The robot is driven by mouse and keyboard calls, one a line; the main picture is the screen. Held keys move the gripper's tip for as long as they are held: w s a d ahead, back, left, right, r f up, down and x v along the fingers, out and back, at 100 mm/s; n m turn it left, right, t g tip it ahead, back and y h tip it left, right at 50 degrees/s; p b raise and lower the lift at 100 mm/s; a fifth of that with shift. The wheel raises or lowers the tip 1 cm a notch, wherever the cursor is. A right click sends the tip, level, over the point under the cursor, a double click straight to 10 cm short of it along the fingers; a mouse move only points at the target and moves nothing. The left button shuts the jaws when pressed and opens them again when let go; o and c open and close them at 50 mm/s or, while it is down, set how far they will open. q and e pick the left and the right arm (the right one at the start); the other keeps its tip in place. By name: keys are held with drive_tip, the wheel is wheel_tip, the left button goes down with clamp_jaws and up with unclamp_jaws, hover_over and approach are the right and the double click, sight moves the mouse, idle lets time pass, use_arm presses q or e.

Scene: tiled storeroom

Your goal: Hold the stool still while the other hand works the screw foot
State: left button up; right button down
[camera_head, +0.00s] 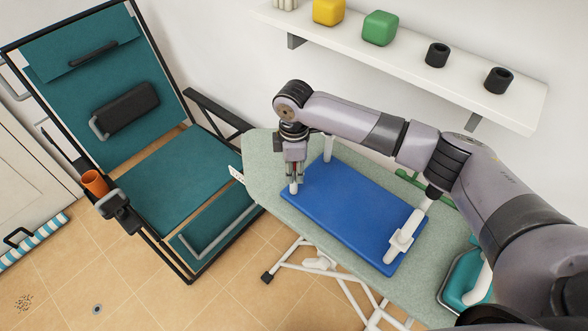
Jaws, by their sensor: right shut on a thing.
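The stool lies upside down, its blue seat (350,207) flat on a pale green ironing board (265,150) and its white legs pointing up. My right gripper (294,178) reaches down from above at the seat's left corner. It is shut on a white stool leg (294,188) there. Another leg (328,148) stands behind the gripper. A leg at the near right corner (401,240) shows clear of the arm. The far right leg is partly hidden by my right arm. I cannot make out which leg has the screw foot. My left gripper is not in view.
A teal folding chair (155,182) with an orange cup (95,183) stands at the left. A wall shelf (410,61) holds a yellow block (328,11), a green block (380,28) and two dark cups behind my arm. Tiled floor (130,275) is open at lower left.

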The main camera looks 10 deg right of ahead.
drive_tip(key=c, duration=1.8)
unclamp_jaws()
drive_tip(key=o, duration=0.5)
drive_tip(key=shift+c, duration=0.2)
wheel_tip(320, 180, up, 12)
drive_tip(key=shift+r, duration=0.1)
drive_tip(key=shift+d, duration=0.1)
drive_tip(key=shift+c, duration=0.3)
